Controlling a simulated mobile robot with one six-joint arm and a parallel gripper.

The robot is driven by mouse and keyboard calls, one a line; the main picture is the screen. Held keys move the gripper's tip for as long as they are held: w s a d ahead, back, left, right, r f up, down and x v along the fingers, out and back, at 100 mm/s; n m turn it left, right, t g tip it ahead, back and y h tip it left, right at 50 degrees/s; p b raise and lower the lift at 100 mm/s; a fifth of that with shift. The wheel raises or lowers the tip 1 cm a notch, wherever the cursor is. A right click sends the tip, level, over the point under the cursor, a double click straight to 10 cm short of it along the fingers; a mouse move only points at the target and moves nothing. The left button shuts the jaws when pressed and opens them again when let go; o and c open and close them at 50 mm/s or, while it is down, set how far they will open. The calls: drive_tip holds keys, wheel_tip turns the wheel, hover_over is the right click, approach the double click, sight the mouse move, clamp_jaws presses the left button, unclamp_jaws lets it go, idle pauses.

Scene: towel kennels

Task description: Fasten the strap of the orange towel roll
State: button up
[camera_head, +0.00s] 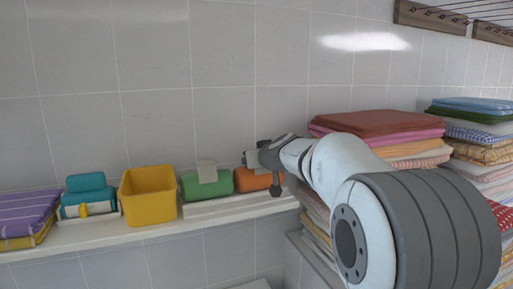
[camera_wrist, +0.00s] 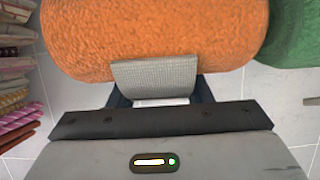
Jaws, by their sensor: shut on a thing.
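The orange towel roll (camera_head: 258,182) lies on the shelf at the right end of the row, partly hidden behind my arm. In the wrist view the roll (camera_wrist: 150,32) fills the top, and its grey woven strap (camera_wrist: 155,78) comes off its near side as a short flap. My gripper (camera_wrist: 158,92) is at the roll's near side, with its dark fingers to either side of the flap, shut on the strap. In the head view my gripper (camera_head: 256,160) is just above and beside the roll. The strap's far end is hidden.
Left are a yellow bin (camera_head: 148,194), teal rolls (camera_head: 86,190) and a purple striped towel (camera_head: 22,218) on the shelf (camera_head: 110,236). Tall towel stacks (camera_head: 375,123) stand right.

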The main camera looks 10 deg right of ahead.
idle(0.3)
drive_tip(key=o, duration=1)
drive_tip(key=b+v, duration=0.2)
drive_tip(key=v, duration=0.5)
drive_tip(key=shift+s+r, duration=0.15)
drive_tip(key=shift+s, duration=0.2)
drive_tip(key=shift+d, duration=0.1)
